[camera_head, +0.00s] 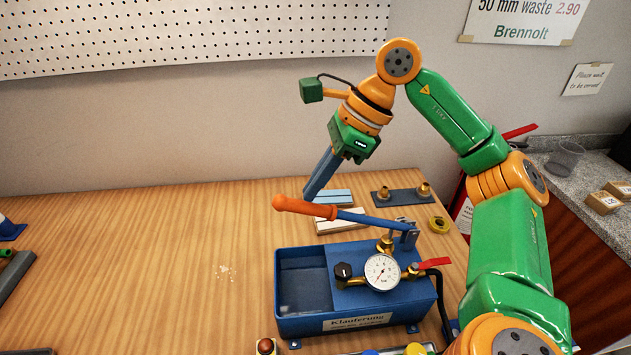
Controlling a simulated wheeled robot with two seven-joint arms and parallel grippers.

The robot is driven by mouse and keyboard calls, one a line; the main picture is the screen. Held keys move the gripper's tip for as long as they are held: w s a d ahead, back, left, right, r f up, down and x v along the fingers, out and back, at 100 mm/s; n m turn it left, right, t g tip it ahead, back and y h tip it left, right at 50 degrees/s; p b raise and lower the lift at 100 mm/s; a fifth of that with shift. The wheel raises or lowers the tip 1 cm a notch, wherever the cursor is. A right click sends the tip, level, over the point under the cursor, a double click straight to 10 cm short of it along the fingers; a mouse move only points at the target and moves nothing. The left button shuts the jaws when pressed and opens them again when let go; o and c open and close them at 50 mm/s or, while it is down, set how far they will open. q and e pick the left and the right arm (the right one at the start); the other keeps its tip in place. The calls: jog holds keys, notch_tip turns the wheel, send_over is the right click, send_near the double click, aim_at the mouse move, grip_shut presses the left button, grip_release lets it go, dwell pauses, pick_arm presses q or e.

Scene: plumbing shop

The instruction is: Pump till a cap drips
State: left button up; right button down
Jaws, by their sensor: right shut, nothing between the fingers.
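A blue test pump (352,315) stands on the wooden bench with an open trough (303,282) on its left side. Its blue lever has an orange grip (303,207) pointing left. A round pressure gauge (382,272) and a red-handled valve (432,264) sit on its top. My right gripper (310,193) is shut and empty, its fingers pointing down, with the tips at or just behind the orange grip; I cannot tell whether they touch. Brass caps (424,189) stand on a dark plate (400,195) behind the pump. No drip can be made out. My left gripper is out of view.
Coloured items are cut off at the front edge. The bench's left middle (150,270) is mostly clear.

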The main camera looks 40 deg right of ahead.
notch_tip(320, 180, down, 12)
jog(key=a+b, duration=0.1)
jog(key=b, duration=0.8)
jog(key=r+p, duration=0.3)
jog(key=r, duration=0.1)
jog(key=r+p, duration=0.8)
jog(key=shift+d+r, duration=0.3)
jog(key=shift+d, duration=0.1)
jog(key=shift+d+r+p, duration=0.15)
jog(key=shift+r+p, duration=0.2)
jog(key=shift+p, duration=0.2)
notch_tip(320, 180, down, 13)
jog(key=a+b, duration=0.2)
jog(key=b, duration=0.9)
jog(key=r+p, duration=0.4)
jog(key=d+r+p, duration=0.1)
jog(key=r+p, duration=0.2)
jog(key=r, duration=0.1)
jog(key=r+p, duration=0.4)
jog(key=shift+w+d+r+p, duration=0.1)
jog(key=shift+d+r+p, duration=0.1)
jog(key=shift+d+p, duration=0.15)
jog(key=shift+d+r, duration=0.15)
jog(key=shift+r, duration=0.15)
jog(key=shift+f, duration=0.3)
